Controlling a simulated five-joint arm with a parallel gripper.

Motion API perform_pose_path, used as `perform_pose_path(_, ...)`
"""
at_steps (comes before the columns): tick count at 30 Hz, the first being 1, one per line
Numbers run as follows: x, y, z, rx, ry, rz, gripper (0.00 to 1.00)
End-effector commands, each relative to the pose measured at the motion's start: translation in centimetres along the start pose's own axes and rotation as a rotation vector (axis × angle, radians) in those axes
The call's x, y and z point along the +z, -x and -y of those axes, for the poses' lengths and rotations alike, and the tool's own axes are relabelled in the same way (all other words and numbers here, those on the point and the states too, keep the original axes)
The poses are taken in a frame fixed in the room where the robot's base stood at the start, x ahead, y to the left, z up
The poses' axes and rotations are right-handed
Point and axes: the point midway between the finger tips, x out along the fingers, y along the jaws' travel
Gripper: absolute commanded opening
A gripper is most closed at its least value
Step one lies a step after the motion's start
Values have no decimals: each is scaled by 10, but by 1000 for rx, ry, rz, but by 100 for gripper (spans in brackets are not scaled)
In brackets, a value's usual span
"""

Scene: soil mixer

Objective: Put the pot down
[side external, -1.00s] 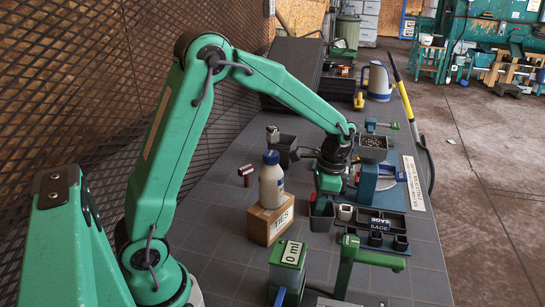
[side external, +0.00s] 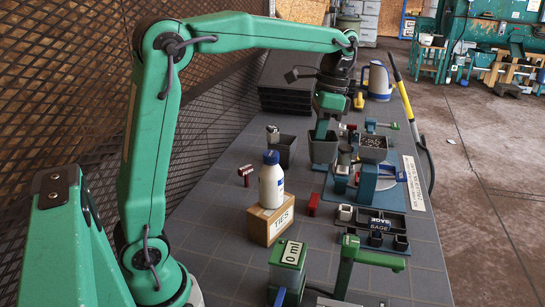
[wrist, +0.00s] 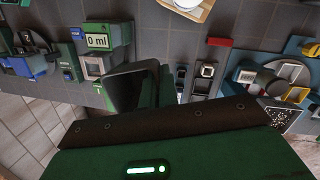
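My gripper (side external: 325,128) points down and is shut on the dark grey square pot (side external: 323,150), which hangs upright below it. The fingers are mostly hidden by the gripper body. In the wrist view the pot (wrist: 133,88) shows as a dark open box just in front of the gripper body. In the side view it is between another empty grey pot (side external: 286,152) on its left and a gravel-filled pot (side external: 373,157) on its right. I cannot tell whether its bottom touches the bench.
A white bottle with a blue cap (side external: 271,185) stands on a wooden box (side external: 270,222). A blue device (side external: 367,183) stands right of the pot, with a dark tray (side external: 379,222) in front. A red block (side external: 314,204) lies between. Green "0 ml" box (side external: 288,268) is nearer.

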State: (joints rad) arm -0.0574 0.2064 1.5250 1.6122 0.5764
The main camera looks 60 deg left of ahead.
Motion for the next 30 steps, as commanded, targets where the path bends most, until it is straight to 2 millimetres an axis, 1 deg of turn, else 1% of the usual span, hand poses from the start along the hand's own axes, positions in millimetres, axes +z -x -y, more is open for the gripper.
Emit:
perform_pose_path(1, 6, 0, 7, 3, 23, -3, 0)
perform_pose_path(5, 21, -1, 26, 13, 82, -11, 0)
perform_pose_path(11, 55, -3, 58, 33, 199, -24, 0)
perform_pose_path(15, 82, -5, 80, 48, 287, -34, 0)
perform_pose_path(21, 124, -10, 106, 69, 412, -48, 0)
perform_pose_path(26, 159, -14, 123, 87, 511, -58, 0)
perform_pose_path(30, 191, -18, 134, 101, 598, -68, 0)
